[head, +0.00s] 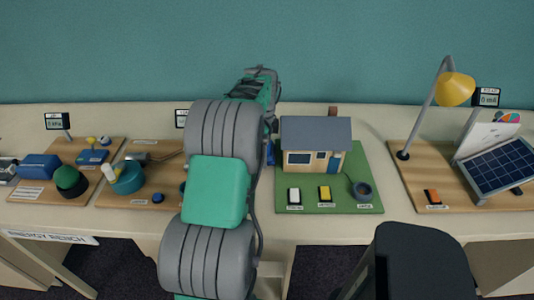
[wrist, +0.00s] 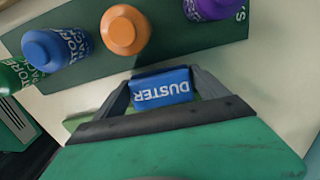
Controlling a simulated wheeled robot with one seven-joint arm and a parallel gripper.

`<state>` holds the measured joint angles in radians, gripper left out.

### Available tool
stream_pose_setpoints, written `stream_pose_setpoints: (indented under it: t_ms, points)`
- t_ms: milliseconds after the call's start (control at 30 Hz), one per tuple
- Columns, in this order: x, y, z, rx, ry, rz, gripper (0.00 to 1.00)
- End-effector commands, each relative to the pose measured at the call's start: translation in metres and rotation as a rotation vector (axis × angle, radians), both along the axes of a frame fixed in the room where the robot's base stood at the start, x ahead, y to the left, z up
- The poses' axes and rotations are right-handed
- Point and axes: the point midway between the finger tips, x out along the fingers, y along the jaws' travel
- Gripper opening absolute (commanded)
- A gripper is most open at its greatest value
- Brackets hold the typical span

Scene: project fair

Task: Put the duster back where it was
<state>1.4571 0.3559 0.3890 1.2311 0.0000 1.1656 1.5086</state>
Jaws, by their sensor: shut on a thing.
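The duster (wrist: 162,90) is a blue block with white lettering, upside down in the wrist view. My gripper (wrist: 160,78) is shut on it, with one grey finger on each side. In the head view my gripper (head: 263,72) is at the far end of my arm, in front of the teal wall; I cannot make out the duster there. The wrist view does not clearly show whether the duster touches the surface below it.
Beside the duster, a dark green strip (wrist: 200,52) carries blue (wrist: 55,48), orange (wrist: 125,30) and purple (wrist: 210,5) bottles. A house model (head: 316,145), a yellow lamp (head: 455,89) and a solar panel (head: 498,168) stand on the bench. My arm hides the bench's middle.

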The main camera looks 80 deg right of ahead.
Motion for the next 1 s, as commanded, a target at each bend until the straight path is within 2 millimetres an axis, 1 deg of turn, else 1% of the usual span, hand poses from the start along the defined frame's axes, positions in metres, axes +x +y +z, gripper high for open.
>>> stream_pose_setpoints:
  t_ms: [33,67,400,567,667,767,867,1000]
  points:
    - [0.000,0.000,0.000,0.000,0.000,0.000,0.68]
    - [0.000,0.000,0.000,0.000,0.000,0.000,0.66]
    - [0.000,0.000,0.000,-0.001,0.000,0.000,0.38]
    - [0.000,0.000,0.001,-0.001,0.000,0.000,0.37]
    - [0.000,0.000,0.005,-0.001,0.000,0.000,0.37]
    - [0.000,-0.001,0.014,-0.003,-0.001,0.000,0.37]
    - [0.000,-0.001,0.031,-0.004,-0.001,0.000,0.37]
    - [0.000,-0.001,0.063,-0.005,-0.001,0.000,0.37]
